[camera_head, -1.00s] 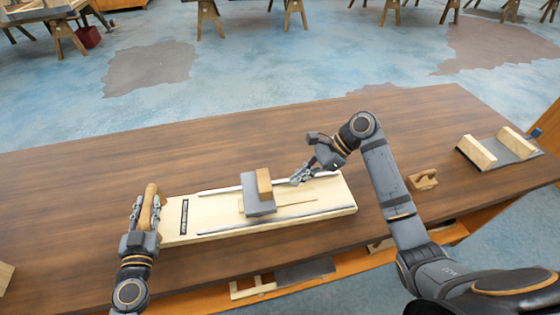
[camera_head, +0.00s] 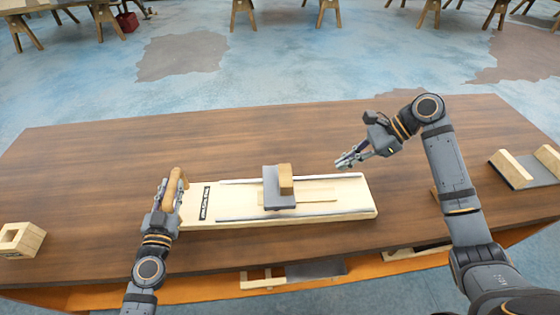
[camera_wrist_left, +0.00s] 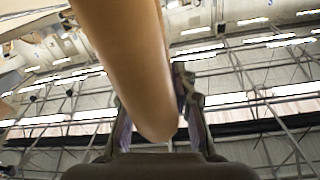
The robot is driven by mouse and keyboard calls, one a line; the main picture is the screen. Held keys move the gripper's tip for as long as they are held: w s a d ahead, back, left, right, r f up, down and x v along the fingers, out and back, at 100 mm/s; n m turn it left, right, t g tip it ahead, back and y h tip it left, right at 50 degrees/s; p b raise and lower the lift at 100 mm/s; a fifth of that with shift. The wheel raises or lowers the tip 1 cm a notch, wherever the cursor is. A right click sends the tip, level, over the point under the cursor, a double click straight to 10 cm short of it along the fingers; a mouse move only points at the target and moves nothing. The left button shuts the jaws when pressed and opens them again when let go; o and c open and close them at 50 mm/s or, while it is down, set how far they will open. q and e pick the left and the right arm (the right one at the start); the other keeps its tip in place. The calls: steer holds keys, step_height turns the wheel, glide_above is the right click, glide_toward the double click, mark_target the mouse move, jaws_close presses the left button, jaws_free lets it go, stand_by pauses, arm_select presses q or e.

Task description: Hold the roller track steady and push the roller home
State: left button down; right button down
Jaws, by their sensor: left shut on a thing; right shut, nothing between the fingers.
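The roller track (camera_head: 235,216) is a pale wooden board with two metal rails, lying on the table. A tan rounded handle (camera_head: 177,180) stands at its left end. My left gripper (camera_head: 168,190) is shut on this handle. In the left wrist view, the handle (camera_wrist_left: 130,55) fills the middle between the fingers (camera_wrist_left: 155,120). The roller (camera_head: 278,198), a grey carriage with a wooden block (camera_head: 286,180) on top, sits across the rails near mid-track. My right gripper (camera_head: 346,162) is shut and empty, to the right of the roller and clear of it, by the track's far right part.
A hollow wooden block (camera_head: 20,240) lies at the table's left edge. A grey plate with two wooden blocks (camera_head: 512,172) is at the right. Below the front edge, a shelf (camera_head: 380,266) holds wooden pieces. The table behind the track is clear.

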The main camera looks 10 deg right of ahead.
arm_select(q)
steer(key=c, duration=1)
jaws_free()
steer(key=shift+s, duration=0.1)
steer(key=shift+s+f, duration=0.1)
steer(key=shift+s, duration=0.1)
steer(key=s, duration=1.1)
steer(key=shift+s+a, duration=0.2)
steer(key=shift+a, duration=0.1)
